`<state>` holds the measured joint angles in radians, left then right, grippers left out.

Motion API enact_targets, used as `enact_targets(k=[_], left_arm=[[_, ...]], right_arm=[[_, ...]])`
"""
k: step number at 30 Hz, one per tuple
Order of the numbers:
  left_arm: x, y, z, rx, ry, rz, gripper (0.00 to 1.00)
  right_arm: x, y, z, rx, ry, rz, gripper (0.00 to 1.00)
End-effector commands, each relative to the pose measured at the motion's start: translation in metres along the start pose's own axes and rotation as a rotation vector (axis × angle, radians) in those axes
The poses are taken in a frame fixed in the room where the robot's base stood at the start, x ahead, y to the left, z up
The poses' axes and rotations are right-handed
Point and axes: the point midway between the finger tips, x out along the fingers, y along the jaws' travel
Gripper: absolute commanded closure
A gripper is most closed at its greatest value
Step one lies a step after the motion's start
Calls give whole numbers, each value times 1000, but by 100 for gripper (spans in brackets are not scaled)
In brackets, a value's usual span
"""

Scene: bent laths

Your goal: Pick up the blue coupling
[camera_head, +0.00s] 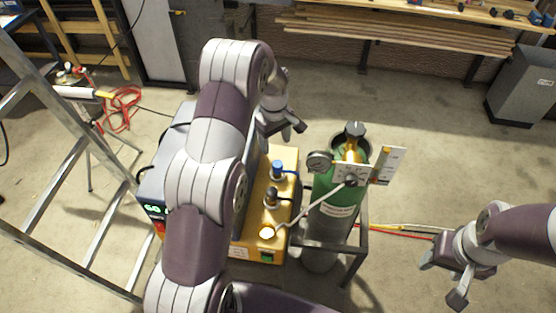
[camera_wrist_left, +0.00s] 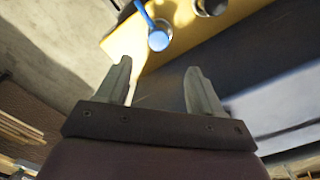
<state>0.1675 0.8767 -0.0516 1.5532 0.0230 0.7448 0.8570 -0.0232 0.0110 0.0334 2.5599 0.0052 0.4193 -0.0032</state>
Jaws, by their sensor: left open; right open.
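The blue coupling (camera_head: 277,167) stands on the yellow top of a machine, near its far end. In the left wrist view the blue coupling (camera_wrist_left: 158,40) shows just beyond the space between the fingertips, with a blue hose or lever running up from it. My left gripper (camera_head: 284,129) is open and empty, a little beyond the coupling in the head view. Both open fingers show in the left wrist view (camera_wrist_left: 159,68), apart from the coupling. My right gripper (camera_head: 442,281) is open and empty at the lower right, away from the machine.
A green gas cylinder (camera_head: 338,197) with gauges stands close on the right. A metal ladder (camera_head: 60,185) is on the left. My left arm covers part of the machine.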

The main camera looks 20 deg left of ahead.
Motion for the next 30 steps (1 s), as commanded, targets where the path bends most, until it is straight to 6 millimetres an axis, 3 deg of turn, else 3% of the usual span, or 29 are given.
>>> enact_targets(k=[1,6,11,18,25,26,30], left_arm=[[8,0,1,1,-4,-4,34],[41,0,0,2,-2,-3,34],[58,2,0,2,-3,-3,34],[98,5,-1,2,-1,-1,34],[103,6,-2,2,1,1,34],[103,6,-2,2,0,0,40],[103,5,-2,2,0,0,86]], right_arm=[[-9,0,-1,0,0,0,45],[-18,0,-2,0,0,0,45],[-30,0,-4,0,0,0,45],[-47,0,-6,0,0,0,45],[-45,0,-5,0,0,0,45],[-45,0,-5,0,0,0,45],[-45,0,-5,0,0,0,45]])
